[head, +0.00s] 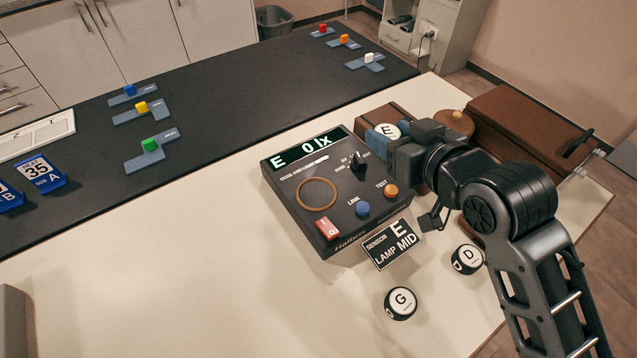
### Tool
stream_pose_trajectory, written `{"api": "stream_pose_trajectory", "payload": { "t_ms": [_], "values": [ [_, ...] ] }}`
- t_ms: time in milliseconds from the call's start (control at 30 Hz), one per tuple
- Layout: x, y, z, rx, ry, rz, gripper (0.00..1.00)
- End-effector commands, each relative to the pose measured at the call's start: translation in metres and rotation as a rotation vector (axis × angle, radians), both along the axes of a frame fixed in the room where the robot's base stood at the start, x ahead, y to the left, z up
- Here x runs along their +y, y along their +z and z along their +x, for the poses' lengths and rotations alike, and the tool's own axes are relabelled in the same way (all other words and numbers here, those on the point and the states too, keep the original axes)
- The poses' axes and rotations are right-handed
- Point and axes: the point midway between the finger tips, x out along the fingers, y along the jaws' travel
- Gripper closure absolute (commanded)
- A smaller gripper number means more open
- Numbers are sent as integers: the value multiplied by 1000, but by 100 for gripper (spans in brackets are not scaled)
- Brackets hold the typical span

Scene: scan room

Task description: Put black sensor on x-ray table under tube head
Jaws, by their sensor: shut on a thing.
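My gripper (408,150) is shut on a small round sensor (387,130) with a white face marked E, at the right of the light table. Its fingers hide most of the sensor's body, and I cannot tell whether it touches what is below. Two similar black round sensors with white faces stand on the light surface: G (401,302) at the front and D (467,258) near the right edge. I cannot make out an x-ray table or tube head for certain in this view.
Brown cases (530,125) lie behind. The dark counter (230,105) holds coloured blocks on grey-blue plates.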

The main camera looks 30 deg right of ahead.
Motion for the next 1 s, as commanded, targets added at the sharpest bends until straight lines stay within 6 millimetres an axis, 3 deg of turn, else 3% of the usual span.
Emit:
{"api": "stream_pose_trajectory", "payload": {
  "t_ms": [367, 800, 1000],
  "values": [
    [6, -4, 3, 1, 2, 1, 81],
    [84, -55, 37, 1, 2, 0, 81],
    [105, -68, 46, 0, 0, -1, 81]
  ]
}}
